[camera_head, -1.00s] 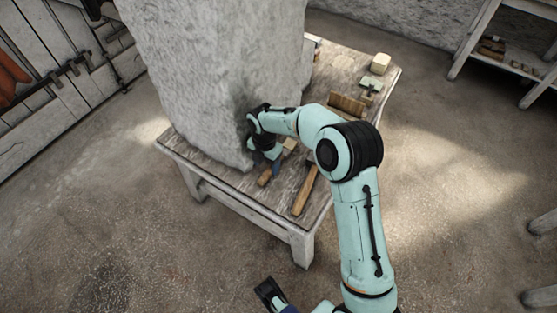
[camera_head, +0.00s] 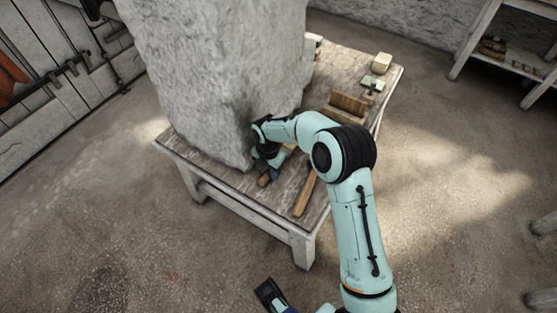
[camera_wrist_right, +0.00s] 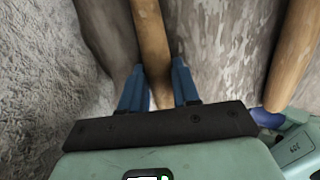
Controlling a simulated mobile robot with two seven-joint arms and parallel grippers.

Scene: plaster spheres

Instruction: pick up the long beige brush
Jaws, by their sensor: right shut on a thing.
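The long beige brush (camera_wrist_right: 152,45) shows in the right wrist view as a tan wooden handle between the blue fingers of my right gripper (camera_wrist_right: 157,82). The gripper is shut on it. In the head view my right gripper (camera_head: 271,173) is low over the front of the table, close beside the stone block, and a short end of the brush (camera_head: 263,181) shows by its fingers. The rest of the brush is hidden there. A dark gripper part (camera_head: 269,293), apparently my left gripper, is low in the head view, away from the table; its finger opening is unclear.
A large stone block (camera_head: 210,70) stands on the wooden table (camera_head: 235,187), left of my right gripper. A wooden-handled tool (camera_head: 305,195) lies just right of it. A wooden brush-like piece (camera_head: 347,104) and a pale block (camera_head: 381,62) are farther back. A shelf (camera_head: 510,62) stands at right.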

